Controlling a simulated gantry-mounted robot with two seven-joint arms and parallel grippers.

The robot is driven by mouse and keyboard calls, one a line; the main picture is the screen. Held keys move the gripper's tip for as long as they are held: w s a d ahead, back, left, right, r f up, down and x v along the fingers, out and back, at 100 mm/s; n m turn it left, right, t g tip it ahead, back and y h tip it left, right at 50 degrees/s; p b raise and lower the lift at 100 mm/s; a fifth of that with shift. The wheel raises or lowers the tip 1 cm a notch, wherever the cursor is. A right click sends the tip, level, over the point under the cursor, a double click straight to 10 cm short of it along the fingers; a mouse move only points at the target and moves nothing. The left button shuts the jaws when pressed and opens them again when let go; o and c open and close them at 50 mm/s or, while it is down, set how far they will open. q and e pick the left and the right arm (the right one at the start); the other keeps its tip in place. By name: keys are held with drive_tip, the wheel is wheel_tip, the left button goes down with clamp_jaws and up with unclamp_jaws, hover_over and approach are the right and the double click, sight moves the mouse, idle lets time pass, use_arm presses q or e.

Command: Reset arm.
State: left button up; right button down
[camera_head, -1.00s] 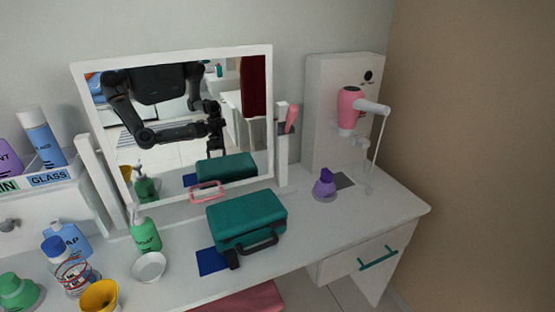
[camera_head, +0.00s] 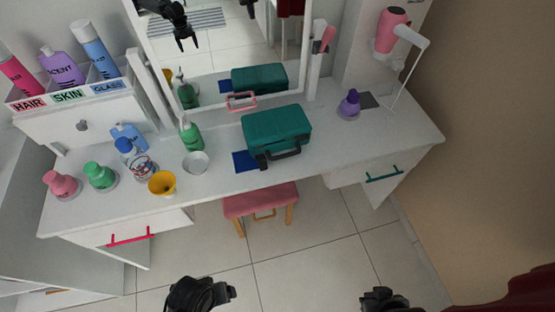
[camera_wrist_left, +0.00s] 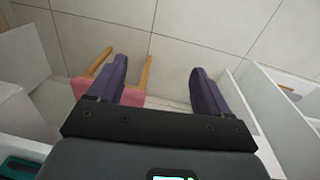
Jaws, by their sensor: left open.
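My left gripper (camera_head: 228,291) shows at the bottom edge of the head view, above the floor and in front of the vanity table. In the left wrist view it (camera_wrist_left: 158,75) is open, its two dark fingers wide apart with nothing between them. My right gripper (camera_head: 388,300) is partly in the head view at the bottom edge, cut off, and its jaws cannot be made out. Both are apart from the table and the things on it.
The white vanity table (camera_head: 225,170) carries a teal case (camera_head: 278,130), several bottles, a yellow cup (camera_head: 162,184) and a mirror (camera_head: 215,60). A pink stool (camera_head: 260,200) stands under its front. A pink hair dryer (camera_head: 391,28) hangs at right. Tiled floor (camera_head: 300,255) is clear.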

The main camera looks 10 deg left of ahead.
use_arm(q)
drive_tip(key=w+a+r+m+t, duration=0.3)
drive_tip(key=w+a+r+m, duration=0.15)
drive_tip(key=r+m, duration=0.2)
wheel_tip(320, 180, up, 38)
drive_tip(key=p, duration=3.7)
drive_tip(key=shift+d+p, duration=0.2)
drive_tip(key=shift+p, duration=0.2)
drive_tip(key=shift+m, duration=0.25)
